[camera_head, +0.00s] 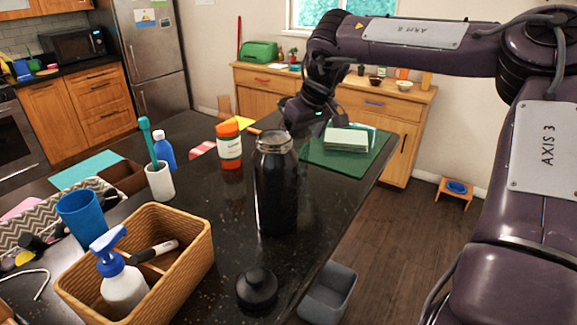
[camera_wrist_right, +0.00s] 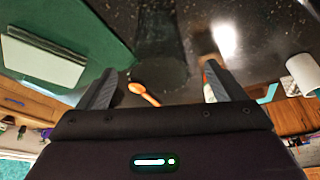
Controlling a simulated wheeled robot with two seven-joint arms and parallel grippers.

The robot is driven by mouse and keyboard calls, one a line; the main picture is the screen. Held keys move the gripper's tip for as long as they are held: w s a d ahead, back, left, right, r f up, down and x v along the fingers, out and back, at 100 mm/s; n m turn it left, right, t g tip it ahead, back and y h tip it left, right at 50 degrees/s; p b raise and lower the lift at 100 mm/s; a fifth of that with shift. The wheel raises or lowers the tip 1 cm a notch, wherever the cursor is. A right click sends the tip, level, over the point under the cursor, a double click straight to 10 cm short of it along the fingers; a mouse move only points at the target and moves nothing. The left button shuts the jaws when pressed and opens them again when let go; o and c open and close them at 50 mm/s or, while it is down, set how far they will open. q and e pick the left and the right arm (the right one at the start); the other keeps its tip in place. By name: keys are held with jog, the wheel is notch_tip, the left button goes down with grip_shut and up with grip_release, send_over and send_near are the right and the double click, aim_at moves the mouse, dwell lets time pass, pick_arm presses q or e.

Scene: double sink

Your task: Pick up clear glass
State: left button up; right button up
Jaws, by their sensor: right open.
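A tall clear glass jar (camera_head: 276,190) stands upright on the dark countertop in the middle of the head view; the dark counter shows through it. In the right wrist view a faint dark see-through shape (camera_wrist_right: 160,50), likely the same glass, lies ahead between the fingers. My right gripper (camera_head: 290,122) is beyond the glass in the head view, low over the counter and partly hard to make out. In the wrist view its two fingers (camera_wrist_right: 160,88) are spread wide with nothing gripped. I cannot tell whether they touch the glass. My left gripper is not in view.
A green board (camera_head: 379,155) with a pale block (camera_head: 346,139) lies right of my right gripper. An orange-and-white bottle (camera_head: 229,146) stands left of the glass. A black lid-like object (camera_head: 257,290) and a wicker basket (camera_head: 190,262) are nearer. An orange spoon (camera_wrist_right: 143,93) shows between the fingers.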

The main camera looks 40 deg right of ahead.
jog(key=shift+w+f, duration=0.3)
jog(key=shift+f, duration=0.15)
jog(key=shift+d+f+p, duration=0.2)
jog(key=shift+f+p, duration=0.45)
jog(key=shift+f, duration=0.05)
jog(key=p+x, duration=0.2)
jog(key=x, duration=0.2)
jog(key=shift+w+f, duration=0.1)
jog(key=shift+w, duration=0.1)
jog(key=shift+w+f, duration=0.1)
jog(key=shift+f, duration=0.2)
jog(key=c, duration=1.2)
jog(key=shift+r, duration=0.1)
